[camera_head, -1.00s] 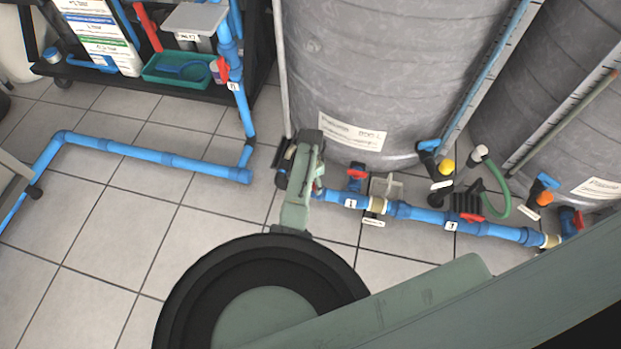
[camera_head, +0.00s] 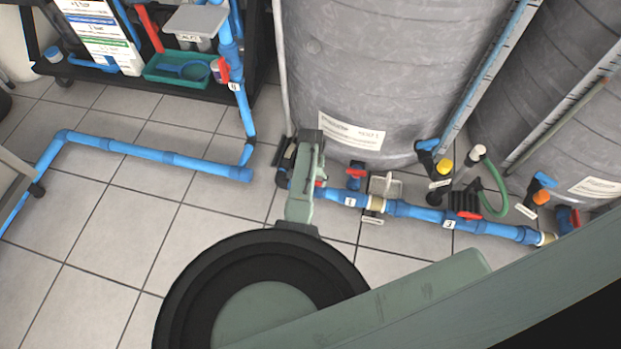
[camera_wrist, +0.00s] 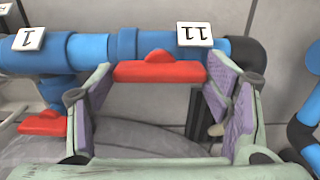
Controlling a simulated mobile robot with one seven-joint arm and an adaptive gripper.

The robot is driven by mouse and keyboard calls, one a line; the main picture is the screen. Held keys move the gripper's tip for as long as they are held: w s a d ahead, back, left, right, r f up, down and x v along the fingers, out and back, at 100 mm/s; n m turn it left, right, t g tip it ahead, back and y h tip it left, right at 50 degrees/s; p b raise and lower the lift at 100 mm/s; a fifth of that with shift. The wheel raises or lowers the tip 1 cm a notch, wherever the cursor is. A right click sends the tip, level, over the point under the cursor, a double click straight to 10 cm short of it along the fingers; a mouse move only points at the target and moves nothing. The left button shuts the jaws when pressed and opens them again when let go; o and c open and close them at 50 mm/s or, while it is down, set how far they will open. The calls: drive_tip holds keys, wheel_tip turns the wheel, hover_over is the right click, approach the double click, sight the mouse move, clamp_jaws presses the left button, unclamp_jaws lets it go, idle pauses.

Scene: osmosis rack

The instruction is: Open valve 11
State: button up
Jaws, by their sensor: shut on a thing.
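Valve 11 has a red bar handle (camera_wrist: 160,71) on a blue pipe, below a white label (camera_wrist: 195,34) reading 11, upside down in the wrist view. The handle lies crosswise between the two purple-padded fingers of my gripper (camera_wrist: 162,85), its ends against the pads. My gripper is shut on it. In the head view my gripper (camera_head: 300,158) is at the left end of the blue pipe, in front of the grey tank, and hides most of valve 11.
A neighbouring red handle (camera_wrist: 43,122) with label 1 (camera_wrist: 29,39) is close by in the wrist view. The grey tank (camera_head: 375,70) stands right behind the pipe. Other valves and a green hose (camera_head: 497,190) are to the right.

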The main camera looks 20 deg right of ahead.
idle(0.5)
drive_tip(key=o, duration=1.1)
drive_tip(key=shift+o, duration=0.2)
wheel_tip(320, 180, up, 12)
